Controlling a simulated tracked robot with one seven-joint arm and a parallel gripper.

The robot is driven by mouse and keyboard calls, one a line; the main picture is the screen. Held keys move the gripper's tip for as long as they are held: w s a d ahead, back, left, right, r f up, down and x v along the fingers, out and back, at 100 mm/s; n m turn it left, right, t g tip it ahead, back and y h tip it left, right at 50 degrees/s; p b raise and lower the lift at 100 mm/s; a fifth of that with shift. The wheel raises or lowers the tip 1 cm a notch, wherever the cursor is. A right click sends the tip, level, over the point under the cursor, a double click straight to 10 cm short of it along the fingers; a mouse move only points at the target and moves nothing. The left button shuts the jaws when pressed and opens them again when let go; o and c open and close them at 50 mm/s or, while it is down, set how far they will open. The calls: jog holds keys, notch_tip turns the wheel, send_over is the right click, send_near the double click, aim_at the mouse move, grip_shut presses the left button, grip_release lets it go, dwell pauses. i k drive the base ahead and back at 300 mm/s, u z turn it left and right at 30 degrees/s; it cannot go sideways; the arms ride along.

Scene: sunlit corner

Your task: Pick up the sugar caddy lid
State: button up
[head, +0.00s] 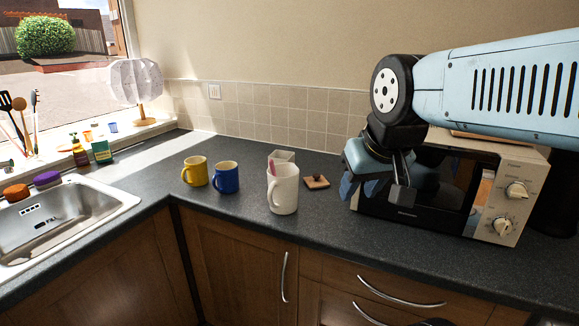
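The sugar caddy lid appears to be the small square wooden piece with a dark knob (317,182), lying flat on the dark counter. A white square caddy (284,156) stands open behind the white mug, with something pink showing at its top; the mug hides its lower part. My gripper (361,187) hangs to the right of the lid, in front of the microwave, pointing down. Its blue fingers look apart, with nothing seen between them. It does not appear to touch the lid.
A white mug (283,190) stands left of the lid, nearer the front edge. Blue (226,178) and yellow (195,171) mugs stand farther left. The microwave (480,185) fills the right side. A sink (60,220) is at left. Counter in front of the lid is clear.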

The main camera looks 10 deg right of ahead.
aim_at(317, 180)
jog(key=z, duration=1.1)
jog(key=k, duration=1.45)
jog(key=u, duration=0.8)
jog(key=i, duration=1)
